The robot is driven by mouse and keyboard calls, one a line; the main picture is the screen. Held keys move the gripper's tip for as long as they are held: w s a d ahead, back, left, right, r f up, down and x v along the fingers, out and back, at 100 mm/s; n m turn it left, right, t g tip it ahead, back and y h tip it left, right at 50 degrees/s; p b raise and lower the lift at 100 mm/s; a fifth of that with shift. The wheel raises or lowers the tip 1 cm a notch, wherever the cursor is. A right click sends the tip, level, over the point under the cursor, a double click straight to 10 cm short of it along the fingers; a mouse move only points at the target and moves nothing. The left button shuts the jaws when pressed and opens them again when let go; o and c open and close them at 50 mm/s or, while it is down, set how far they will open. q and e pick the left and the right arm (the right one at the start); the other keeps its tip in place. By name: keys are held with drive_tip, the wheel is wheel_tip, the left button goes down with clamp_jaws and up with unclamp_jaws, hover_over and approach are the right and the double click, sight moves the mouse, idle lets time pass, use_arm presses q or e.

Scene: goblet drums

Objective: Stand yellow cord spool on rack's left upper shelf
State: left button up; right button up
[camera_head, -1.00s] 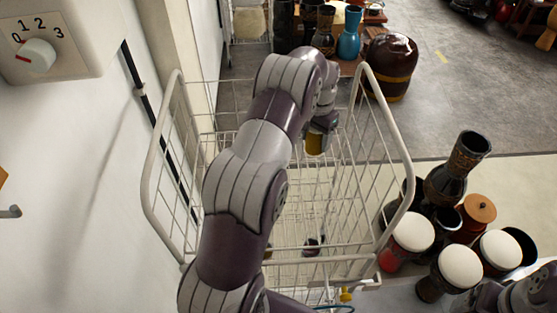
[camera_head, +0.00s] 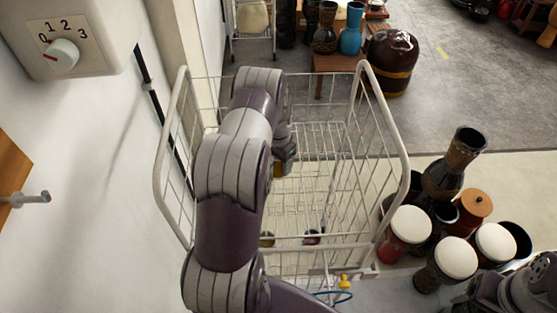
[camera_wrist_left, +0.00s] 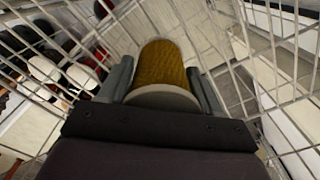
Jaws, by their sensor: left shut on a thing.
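The yellow cord spool (camera_head: 283,169) shows partly below my left gripper (camera_head: 285,152) in the head view, inside the top of the white wire rack (camera_head: 388,115). In the left wrist view the spool (camera_wrist_left: 162,65) lies between the two fingers of the left gripper (camera_wrist_left: 160,78), its pale end rim towards the palm. The gripper is shut on it. Wire mesh surrounds it, and a gap to the shelf cannot be judged. My left arm hides much of the rack's left side. My right gripper is out of view; only part of that arm shows at bottom right.
Two small spool-like things, one yellowish (camera_head: 267,239) and one dark red (camera_head: 312,237), show low in the rack. Several drums, including a white-topped one (camera_head: 456,258), stand right of it. A wall with a dial switch (camera_head: 62,54) and a hook (camera_head: 38,197) bounds the left.

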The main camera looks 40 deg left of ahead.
use_arm(q)
drive_tip(key=o, duration=0.7)
drive_tip(key=shift+f, duration=0.2)
drive_tip(key=o, duration=0.4)
drive_tip(key=shift+w, duration=0.1)
drive_tip(key=shift+o, duration=0.2)
drive_tip(key=shift+r, duration=0.1)
